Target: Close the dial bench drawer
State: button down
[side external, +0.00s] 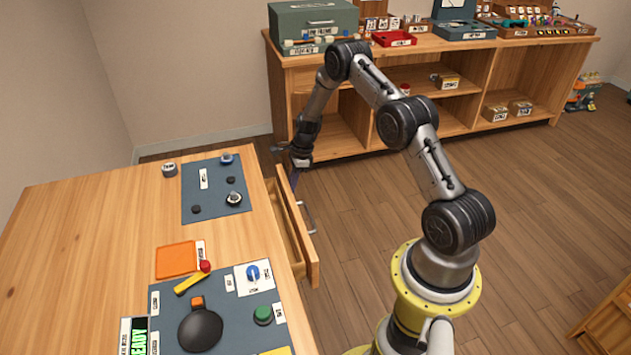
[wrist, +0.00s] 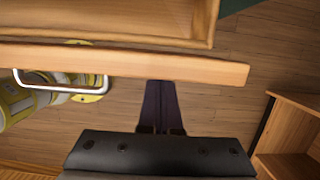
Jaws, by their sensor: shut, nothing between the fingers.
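The dial bench drawer (side external: 297,231) stands open, pulled out from the right edge of the wooden bench (side external: 95,235). Its front carries a metal handle (side external: 307,217) on the outer face. In the wrist view the drawer front (wrist: 140,65) crosses the picture, with the drawer's inside above it and the handle (wrist: 60,84) at the left. My gripper (side external: 294,180) is at the far end of the drawer front, on its outer side. In the wrist view its dark fingers (wrist: 160,105) are together and empty, close to the drawer front. I cannot tell whether they touch it.
The bench top holds a dark mat with dials (side external: 215,188), an orange pad (side external: 176,260) and a control panel (side external: 215,320). A wooden shelf unit (side external: 440,65) with boxes and trays stands behind. The floor (side external: 360,220) beside the drawer is clear.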

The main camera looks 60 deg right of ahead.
jog(key=w+a, duration=0.6)
dwell(0.4)
